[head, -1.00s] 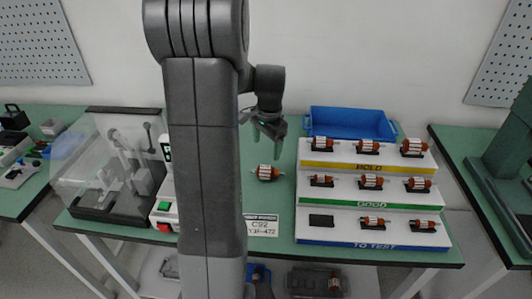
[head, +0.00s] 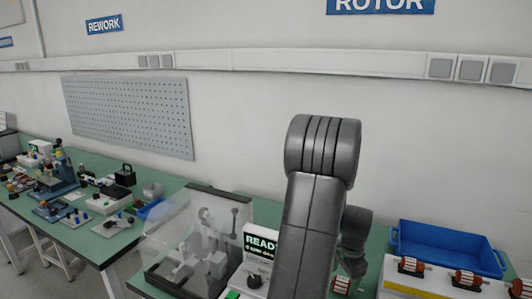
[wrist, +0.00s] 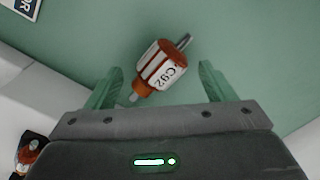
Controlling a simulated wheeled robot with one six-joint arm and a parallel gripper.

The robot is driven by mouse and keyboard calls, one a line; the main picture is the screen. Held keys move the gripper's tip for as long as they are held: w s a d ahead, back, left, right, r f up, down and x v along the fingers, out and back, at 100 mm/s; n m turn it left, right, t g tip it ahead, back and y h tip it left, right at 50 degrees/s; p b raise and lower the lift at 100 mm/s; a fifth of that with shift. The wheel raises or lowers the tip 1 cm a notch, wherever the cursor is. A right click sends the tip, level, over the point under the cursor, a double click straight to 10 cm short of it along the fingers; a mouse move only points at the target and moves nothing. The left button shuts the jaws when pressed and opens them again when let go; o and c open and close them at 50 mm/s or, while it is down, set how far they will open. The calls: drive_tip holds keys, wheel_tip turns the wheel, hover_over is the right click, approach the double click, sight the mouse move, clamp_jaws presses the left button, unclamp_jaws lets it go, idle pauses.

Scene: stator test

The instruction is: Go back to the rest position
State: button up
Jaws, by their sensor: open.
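My gripper (wrist: 155,88) is open in the wrist view, with its two green fingers spread apart. A rotor marked C92 (wrist: 160,68), with orange ends and a white striped body, lies on the green table (wrist: 250,40) beyond the fingertips, and nothing touches it. In the head view my arm stands in the middle and hides part of the bench. The rotor (head: 341,284) shows there at the lower edge, just right of the arm.
A blue bin (head: 445,248) stands at the right behind a rack with several rotors (head: 410,266). A clear-covered tester (head: 198,240) and a box reading READY (head: 258,247) stand left of my arm. Another bench (head: 75,225) with tools is at the far left.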

sight(343, 281)
wheel_tip(343, 281, down, 4)
drive_tip(key=shift+w+r, duration=0.1)
drive_tip(key=shift+r, duration=0.1)
wheel_tip(343, 281, up, 5)
drive_tip(key=shift+f, duration=0.2)
